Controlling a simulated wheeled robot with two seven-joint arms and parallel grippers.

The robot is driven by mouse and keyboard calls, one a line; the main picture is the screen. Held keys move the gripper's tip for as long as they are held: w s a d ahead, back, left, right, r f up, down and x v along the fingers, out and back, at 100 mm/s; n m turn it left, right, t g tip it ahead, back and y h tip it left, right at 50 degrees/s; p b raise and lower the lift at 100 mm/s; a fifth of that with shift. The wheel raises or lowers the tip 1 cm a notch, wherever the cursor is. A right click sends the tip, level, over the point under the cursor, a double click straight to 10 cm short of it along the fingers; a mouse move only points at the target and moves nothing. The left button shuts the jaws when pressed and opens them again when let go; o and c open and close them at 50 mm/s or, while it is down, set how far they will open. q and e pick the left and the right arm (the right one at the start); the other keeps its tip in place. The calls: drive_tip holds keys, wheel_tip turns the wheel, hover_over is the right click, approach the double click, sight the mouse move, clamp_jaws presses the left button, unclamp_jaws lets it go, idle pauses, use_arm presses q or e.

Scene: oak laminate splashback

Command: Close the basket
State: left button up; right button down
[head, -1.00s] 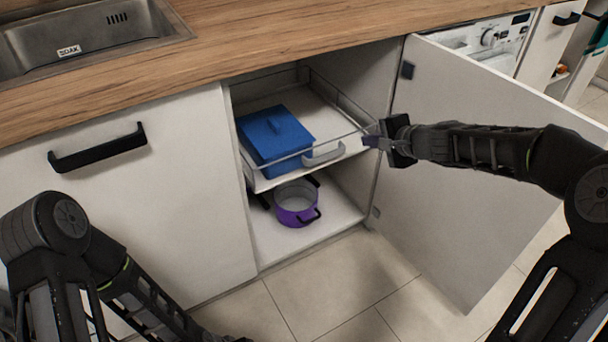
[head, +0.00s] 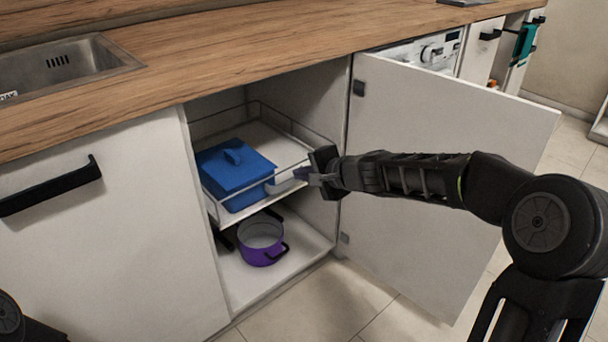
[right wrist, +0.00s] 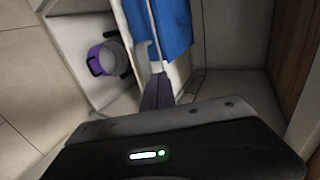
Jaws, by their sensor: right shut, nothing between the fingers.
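The basket (head: 265,198) is a white pull-out tray with a thin wire rail, inside the open cabinet. The basket's front is near the cabinet opening. My right gripper (head: 299,174) is shut and empty at the basket's front right, by the handle. In the right wrist view, its purple fingertips (right wrist: 157,90) point at the basket's front beside the handle (right wrist: 141,50). I cannot tell whether they touch. My left gripper is out of view.
A purple pot (head: 262,252) stands on the cabinet floor below the basket. The cabinet door (head: 430,170) is swung open on the right, behind my right arm. The wooden counter (head: 220,60) runs above. Tiled floor (head: 330,305) lies clear in front.

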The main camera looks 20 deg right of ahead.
sight(279, 174)
drive_tip(key=x, duration=0.7)
drive_tip(key=shift+f, duration=0.1)
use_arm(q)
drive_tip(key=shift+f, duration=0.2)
use_arm(e)
drive_tip(key=shift+w+a, duration=0.1)
drive_tip(key=shift+w, duration=0.05)
